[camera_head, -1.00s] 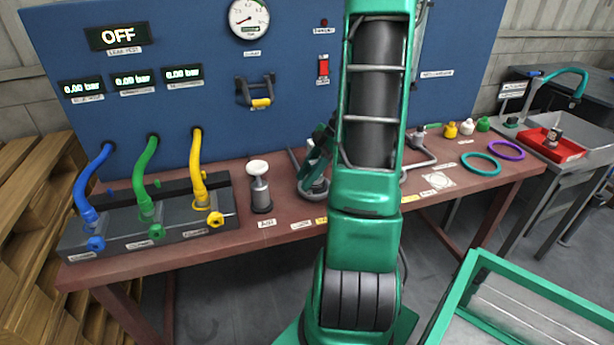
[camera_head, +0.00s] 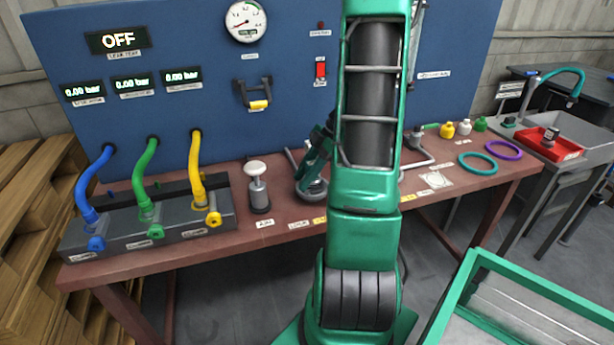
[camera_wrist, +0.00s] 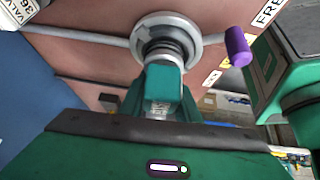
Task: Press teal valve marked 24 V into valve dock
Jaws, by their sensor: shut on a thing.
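In the wrist view a teal valve block (camera_wrist: 163,83) sits between the fingers of my gripper (camera_wrist: 160,108), which is shut on it. Beyond it a dark ribbed stem lines up with a round grey dock (camera_wrist: 191,24) on the bench. I cannot tell whether the valve is fully seated in it, and no 24 V marking is readable. In the head view my gripper (camera_head: 317,155) is partly hidden behind my arm, low over the grey round base of the dock (camera_head: 312,188). The valve cannot be made out there.
A purple-handled lever (camera_wrist: 238,47) lies close to the right of the dock in the wrist view. A white-capped plunger (camera_head: 258,185) and a hose block (camera_head: 190,230) stand to the left. Teal (camera_head: 462,160) and purple (camera_head: 519,150) rings lie to the right. A blue panel (camera_head: 290,100) rises behind.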

